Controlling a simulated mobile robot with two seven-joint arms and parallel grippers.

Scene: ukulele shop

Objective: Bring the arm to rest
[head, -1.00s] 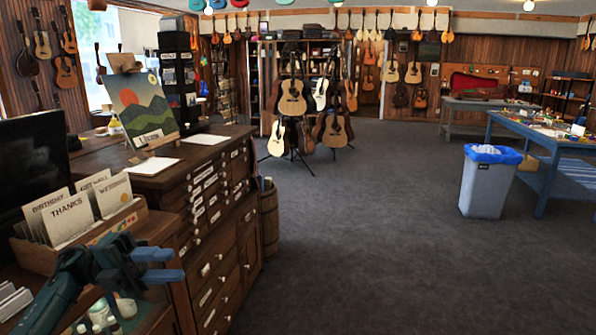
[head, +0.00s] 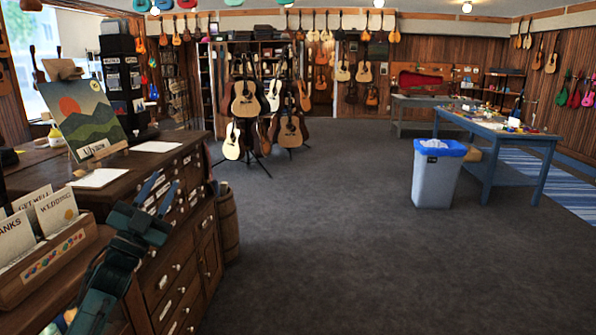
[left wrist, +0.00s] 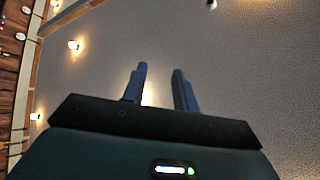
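My left gripper (head: 163,187) is in the lower left of the head view, in front of the dark wooden drawer cabinet (head: 190,262). Its blue fingers point up and stand apart, with nothing between them. It also shows in the left wrist view (left wrist: 160,72), where the two fingers are parallel with a gap, against the ceiling and lamps. My right gripper is in neither view.
A card box (head: 50,262) with greeting cards stands left of my left arm. A painting on an easel (head: 86,122) stands on the cabinet. A bin (head: 436,178) and a blue table (head: 497,132) are at right. The carpet between is clear.

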